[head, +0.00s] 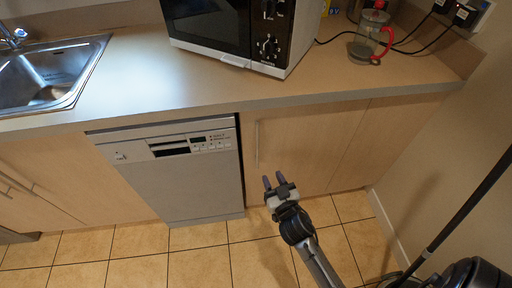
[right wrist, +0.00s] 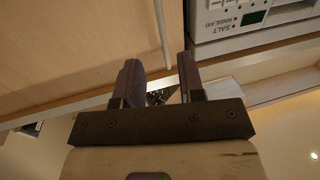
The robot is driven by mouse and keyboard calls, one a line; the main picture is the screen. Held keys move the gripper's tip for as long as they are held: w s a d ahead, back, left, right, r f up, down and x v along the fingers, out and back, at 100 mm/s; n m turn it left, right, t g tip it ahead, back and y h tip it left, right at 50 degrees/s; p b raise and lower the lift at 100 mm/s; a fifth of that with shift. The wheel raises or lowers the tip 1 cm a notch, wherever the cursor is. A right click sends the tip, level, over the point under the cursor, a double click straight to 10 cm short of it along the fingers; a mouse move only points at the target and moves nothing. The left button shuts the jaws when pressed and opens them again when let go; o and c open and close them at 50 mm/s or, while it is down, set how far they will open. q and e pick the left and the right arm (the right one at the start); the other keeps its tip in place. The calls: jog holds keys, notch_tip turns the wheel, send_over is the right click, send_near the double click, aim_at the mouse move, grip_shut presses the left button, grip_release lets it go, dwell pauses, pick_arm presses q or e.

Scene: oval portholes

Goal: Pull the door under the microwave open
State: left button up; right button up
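The pale wooden door (head: 299,150) under the microwave (head: 240,30) looks shut, flush with the cabinet front. Its thin upright bar handle (head: 257,143) is near the door's left edge, beside the dishwasher. My right gripper (head: 274,181) is in front of the door's lower part, below and slightly right of the handle. Its two fingers are apart with nothing between them. In the right wrist view the handle (right wrist: 161,32) lines up with the gap between the fingers (right wrist: 161,80), beyond their tips; no contact shows. My left gripper is not in view.
A silver dishwasher (head: 178,175) is left of the door; its panel (right wrist: 245,18) also shows in the right wrist view. The counter (head: 140,80) overhangs the cabinets. A red-handled glass jug (head: 368,45) and a sink (head: 50,75) are on top. Tiled floor (head: 200,265) is clear.

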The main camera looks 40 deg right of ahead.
aim_at(258, 149)
jog(key=b+x, duration=0.1)
jog(key=x, duration=1.1)
jog(key=shift+s, duration=0.1)
jog(key=shift+x, duration=0.85)
jog(key=shift+c, duration=0.4)
grip_shut()
